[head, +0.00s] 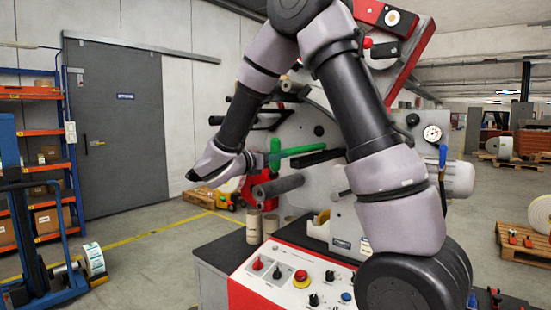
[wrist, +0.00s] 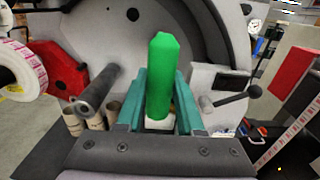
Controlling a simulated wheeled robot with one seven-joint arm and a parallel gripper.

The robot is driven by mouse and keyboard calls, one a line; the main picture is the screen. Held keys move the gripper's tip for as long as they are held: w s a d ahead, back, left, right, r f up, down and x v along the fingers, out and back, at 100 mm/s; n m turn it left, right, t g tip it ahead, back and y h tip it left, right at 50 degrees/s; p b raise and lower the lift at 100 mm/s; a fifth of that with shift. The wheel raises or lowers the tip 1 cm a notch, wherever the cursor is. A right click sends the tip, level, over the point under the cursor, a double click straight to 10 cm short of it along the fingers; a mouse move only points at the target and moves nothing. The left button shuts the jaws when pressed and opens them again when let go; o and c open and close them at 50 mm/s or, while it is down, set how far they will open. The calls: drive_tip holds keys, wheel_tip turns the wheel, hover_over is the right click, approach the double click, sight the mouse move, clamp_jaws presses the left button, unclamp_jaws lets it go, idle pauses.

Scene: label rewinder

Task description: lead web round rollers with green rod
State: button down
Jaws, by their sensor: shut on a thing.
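My gripper (head: 275,152) is shut on the green rod (head: 298,151), in front of the machine's light-grey plate. In the wrist view the rod (wrist: 161,75) stands between the two teal fingers and points away from my wrist. A dark roller (head: 278,187) sticks out below the rod in the head view, and another dark roller (head: 319,158) lies to the rod's right. In the wrist view a roller (wrist: 97,88) shows left of my gripper, apart from it. A label roll (wrist: 20,70) is at the left edge there. I cannot make out the web's path.
A control panel (head: 262,288) with knobs and a red button lies below. Cardboard cores (head: 253,225) stand under the rollers. A red bracket (wrist: 62,68) and a black-knobbed lever (wrist: 232,99) flank the rod. My arm hides much of the machine. Open floor (head: 150,262) lies left.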

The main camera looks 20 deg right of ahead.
drive_tip(key=shift+r, duration=0.6)
drive_tip(key=v, duration=2.7)
idle(0.4)
